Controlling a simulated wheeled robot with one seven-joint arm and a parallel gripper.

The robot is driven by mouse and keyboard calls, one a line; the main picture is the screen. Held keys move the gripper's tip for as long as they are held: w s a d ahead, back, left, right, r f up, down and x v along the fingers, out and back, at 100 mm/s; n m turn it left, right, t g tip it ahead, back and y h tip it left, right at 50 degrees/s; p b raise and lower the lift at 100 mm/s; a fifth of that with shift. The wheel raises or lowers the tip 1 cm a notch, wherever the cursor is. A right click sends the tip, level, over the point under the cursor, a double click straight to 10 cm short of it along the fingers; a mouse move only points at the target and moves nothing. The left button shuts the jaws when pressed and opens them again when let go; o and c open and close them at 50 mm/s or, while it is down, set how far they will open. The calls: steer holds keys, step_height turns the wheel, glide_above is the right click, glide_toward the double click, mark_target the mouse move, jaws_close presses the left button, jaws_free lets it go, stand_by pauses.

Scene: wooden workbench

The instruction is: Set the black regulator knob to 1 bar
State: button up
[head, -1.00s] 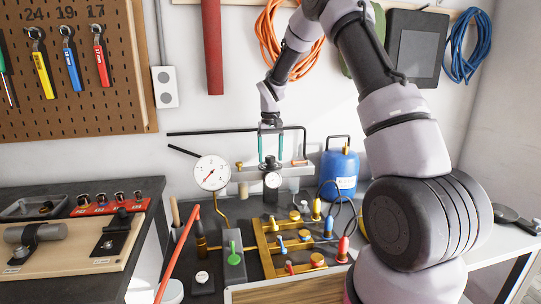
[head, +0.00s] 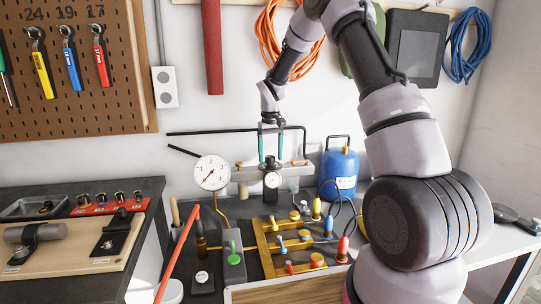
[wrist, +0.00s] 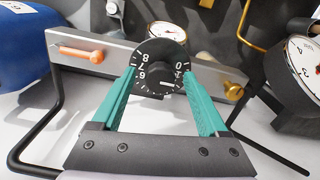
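The black regulator knob (wrist: 158,68) shows face-on in the wrist view, with white digits around its rim; 0 and 1 are on the right, 6 to 8 on the left. A short white mark lies below its centre, toward the right. My gripper (wrist: 160,73) has its two green fingers on opposite sides of the knob, tips close to its rim; I see no clear grip.
A blue tank (head: 340,170) stands right of the regulator. A brass manifold (head: 268,245) with several coloured valves lies in front. A grey bar (wrist: 100,62) with an orange-handled part (wrist: 80,54) runs behind the knob.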

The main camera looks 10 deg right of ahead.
mark_target(271, 157)
step_height(271, 157, up, 11)
stand_by(0.7)
steer(key=shift+f, duration=0.1)
steer(key=s+d+r+m+t, duration=0.3)
steer(key=s+r, duration=1.1)
steer(key=s, duration=0.1)
steer(key=s+d+r+m+t+y, duration=0.1)
steer(key=s+d+m+t+y, duration=0.1)
steer(key=s, duration=1.7)
steer(key=shift+s+d+r+m+t, duration=0.15)
steer(key=shift+s+d+m+t, duration=0.3)
steer(key=shift+t, duration=0.65)
steer(key=shift+w, duration=0.1)
